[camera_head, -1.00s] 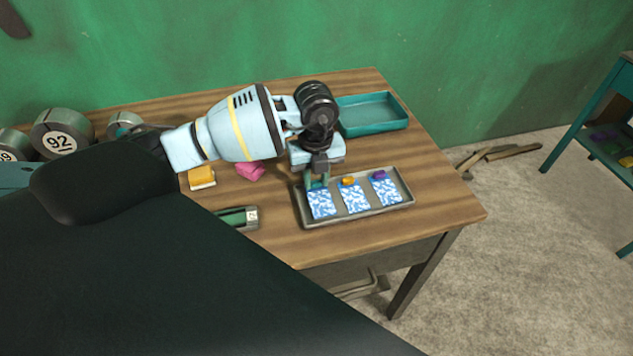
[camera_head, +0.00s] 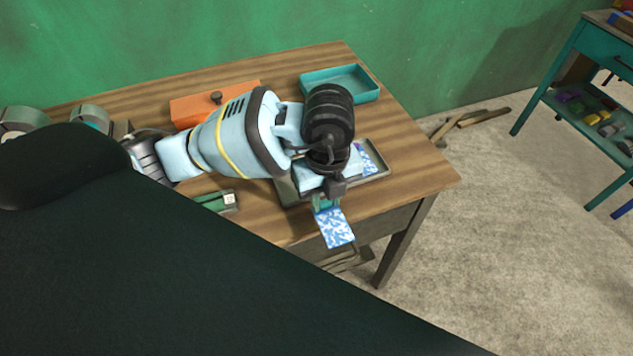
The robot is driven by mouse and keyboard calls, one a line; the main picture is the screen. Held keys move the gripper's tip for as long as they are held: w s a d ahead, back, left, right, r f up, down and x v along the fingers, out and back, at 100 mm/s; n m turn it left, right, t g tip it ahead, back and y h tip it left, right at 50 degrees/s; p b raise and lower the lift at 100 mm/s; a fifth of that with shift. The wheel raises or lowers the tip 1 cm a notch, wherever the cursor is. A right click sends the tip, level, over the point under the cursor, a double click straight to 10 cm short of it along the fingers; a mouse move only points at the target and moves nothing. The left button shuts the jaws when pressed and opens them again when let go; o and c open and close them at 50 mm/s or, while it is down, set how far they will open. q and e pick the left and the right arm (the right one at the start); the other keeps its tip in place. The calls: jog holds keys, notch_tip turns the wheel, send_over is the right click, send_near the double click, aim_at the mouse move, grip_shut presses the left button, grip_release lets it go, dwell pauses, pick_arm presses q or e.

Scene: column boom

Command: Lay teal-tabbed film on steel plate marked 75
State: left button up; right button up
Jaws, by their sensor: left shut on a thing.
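My left gripper (camera_head: 325,203) is shut on the teal tab of a blue-and-white patterned film (camera_head: 336,230). The film hangs out beyond the front edge of the grey tray (camera_head: 377,174), clear of it. Part of another patterned film (camera_head: 367,160) shows in the tray; my left arm hides the rest of the tray. A green item with a pale label (camera_head: 229,198) lies on the table left of the tray; the label is too small to read. I cannot make out a plate marked 75. My right gripper is not in view.
A teal tray (camera_head: 340,83) stands at the table's back right, with an orange box (camera_head: 213,101) left of it. Grey rolls (camera_head: 24,120) stand at the far left. The wooden table (camera_head: 425,172) is bare along its right side. A teal shelf (camera_head: 570,110) stands at right.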

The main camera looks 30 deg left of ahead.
pick_arm(q)
jog(key=shift+s+d, duration=0.1)
jog(key=shift+d, duration=0.05)
jog(key=m, duration=0.4)
jog(key=a+m, duration=0.1)
jog(key=m, duration=0.1)
jog(key=shift+r+m, duration=0.25)
jog(key=shift+m, duration=0.15)
jog(key=m, duration=0.5)
jog(key=shift+s+a+r+m, duration=0.15)
jog(key=shift+a+r+m, duration=0.1)
jog(key=shift+m, duration=0.05)
jog(key=m, duration=0.5)
jog(key=shift+s+a+r, duration=0.1)
jog(key=shift+a+r, duration=0.15)
jog(key=shift+a, duration=0.05)
jog(key=a+m, duration=0.1)
jog(key=m, duration=0.8)
jog(key=s+a+r+m, duration=0.1)
jog(key=m, duration=0.9)
jog(key=a+r+m, duration=0.1)
jog(key=m, duration=0.8)
jog(key=shift+s+r+m, duration=0.15)
jog(key=shift+m, duration=0.15)
